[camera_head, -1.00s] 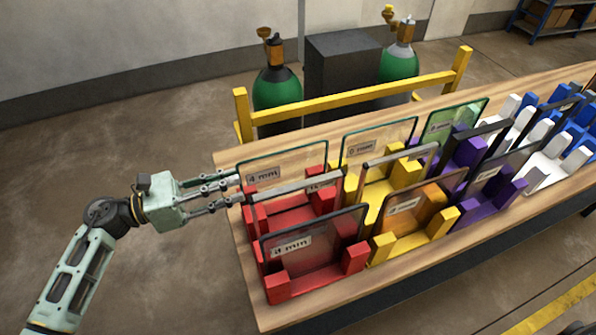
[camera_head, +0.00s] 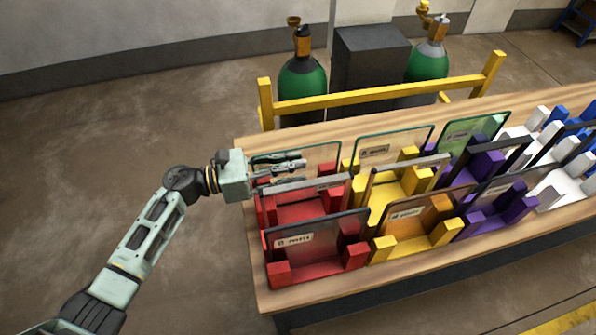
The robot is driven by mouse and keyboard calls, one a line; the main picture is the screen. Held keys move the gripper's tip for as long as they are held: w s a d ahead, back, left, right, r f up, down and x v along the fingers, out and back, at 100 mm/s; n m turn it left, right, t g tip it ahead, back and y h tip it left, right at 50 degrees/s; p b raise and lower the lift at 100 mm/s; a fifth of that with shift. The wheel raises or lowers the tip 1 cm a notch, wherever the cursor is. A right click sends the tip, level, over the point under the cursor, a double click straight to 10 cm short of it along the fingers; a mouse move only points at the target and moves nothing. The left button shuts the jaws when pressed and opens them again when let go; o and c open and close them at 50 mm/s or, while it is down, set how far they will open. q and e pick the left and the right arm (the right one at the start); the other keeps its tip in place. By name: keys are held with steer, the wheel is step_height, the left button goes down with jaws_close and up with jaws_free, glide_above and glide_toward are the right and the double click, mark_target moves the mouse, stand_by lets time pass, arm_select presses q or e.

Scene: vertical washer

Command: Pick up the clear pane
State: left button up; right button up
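A clear pane (camera_head: 322,156) with a greenish edge stands upright in the back row, at the left end, in red holders. A second clear pane (camera_head: 408,147) with a label stands to its right in yellow holders. My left gripper (camera_head: 303,171) comes in from the left over the first pane's left part and covers its label area. Its fingers look apart, one above the other. I cannot tell whether the pane lies between them or they touch it. My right gripper is out of view.
Grey panes with metallic top bars (camera_head: 305,185) and a smoky pane (camera_head: 318,247) stand close in front. A green pane (camera_head: 475,132) and an amber pane (camera_head: 408,216) stand to the right. A yellow rail (camera_head: 375,97) and green cylinders (camera_head: 303,78) are behind the wooden table (camera_head: 258,290).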

arm_select(q)
steer(key=shift+a, duration=0.1)
steer(key=shift+c, duration=1.3)
jaws_close()
steer(key=shift+r, duration=0.1)
